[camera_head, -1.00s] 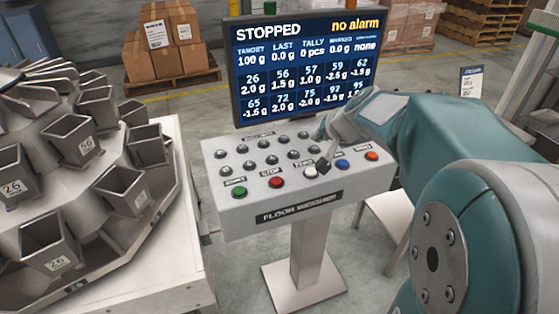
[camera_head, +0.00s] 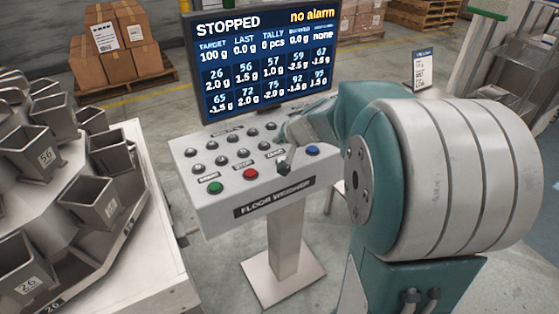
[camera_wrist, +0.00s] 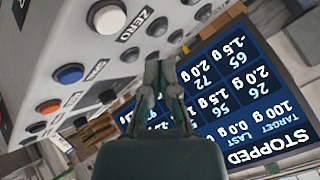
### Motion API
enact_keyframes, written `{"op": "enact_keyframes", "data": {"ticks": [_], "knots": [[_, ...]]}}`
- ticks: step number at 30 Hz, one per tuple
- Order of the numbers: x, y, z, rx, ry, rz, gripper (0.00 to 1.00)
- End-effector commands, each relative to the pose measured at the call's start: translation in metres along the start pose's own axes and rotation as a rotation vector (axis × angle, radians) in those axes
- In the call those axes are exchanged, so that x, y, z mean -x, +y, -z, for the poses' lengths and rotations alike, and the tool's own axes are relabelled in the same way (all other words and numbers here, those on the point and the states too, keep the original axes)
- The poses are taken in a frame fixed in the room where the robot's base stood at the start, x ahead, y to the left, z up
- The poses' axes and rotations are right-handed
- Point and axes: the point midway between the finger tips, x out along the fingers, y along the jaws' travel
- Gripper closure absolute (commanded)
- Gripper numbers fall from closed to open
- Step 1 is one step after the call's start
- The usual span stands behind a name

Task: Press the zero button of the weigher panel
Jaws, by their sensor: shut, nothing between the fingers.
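The weigher panel (camera_head: 222,196) is a light grey box on a post, labelled FLOOR WEIGHER, with a front row of coloured buttons and rows of dark buttons behind. In the wrist view, the white zero button (camera_wrist: 106,17) is near the top edge, beside its ZERO label (camera_wrist: 142,27). Contact cannot be told.
A green button (camera_head: 215,187), a red button (camera_head: 250,173) and a blue button (camera_head: 312,151) flank the zero spot. A screen (camera_head: 262,62) reading STOPPED and no alarm stands behind the panel. A machine with metal buckets (camera_head: 105,202) stands at left.

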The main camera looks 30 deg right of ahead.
Motion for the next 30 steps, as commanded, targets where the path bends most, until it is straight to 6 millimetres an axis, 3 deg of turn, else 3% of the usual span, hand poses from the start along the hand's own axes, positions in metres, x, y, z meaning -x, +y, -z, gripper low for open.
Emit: {"op": "enact_keyframes", "data": {"ticks": [4,12,30], "knots": [[-0.014,0.013,-0.009,-0.005,-0.003,-0.002,1.00],[-0.028,0.021,-0.020,-0.001,0.000,-0.003,1.00],[-0.028,0.022,-0.020,-0.001,0.001,-0.002,1.00]]}}
